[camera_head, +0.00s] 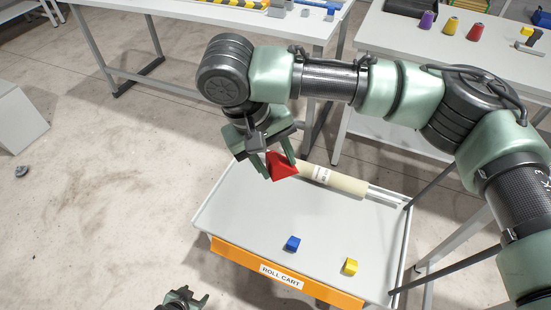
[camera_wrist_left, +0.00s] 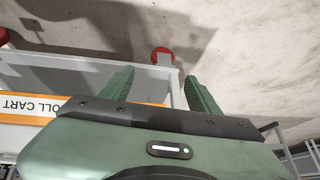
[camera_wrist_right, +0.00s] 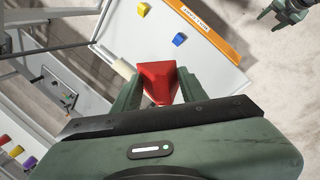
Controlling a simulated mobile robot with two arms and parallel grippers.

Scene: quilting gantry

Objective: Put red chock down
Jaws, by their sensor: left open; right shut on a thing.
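The red chock (camera_head: 284,166) is a wedge-shaped block. My right gripper (camera_head: 279,163) is shut on it and holds it over the back left part of the roll cart (camera_head: 235,205), near the roll's left end. In the right wrist view the red chock (camera_wrist_right: 158,82) sits between both fingers. I cannot tell its exact height above the tray. My left gripper (camera_head: 190,300) is at the bottom edge of the head view, in front of the cart, empty. In the left wrist view its fingers (camera_wrist_left: 160,90) are apart with nothing between them.
A cream roll (camera_head: 340,181) on a metal bar lies along the cart's back. A blue chock (camera_head: 292,243) and a yellow chock (camera_head: 350,266) stand towards the front. The tray's middle is clear. A table (camera_head: 390,45) with thread cones is behind.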

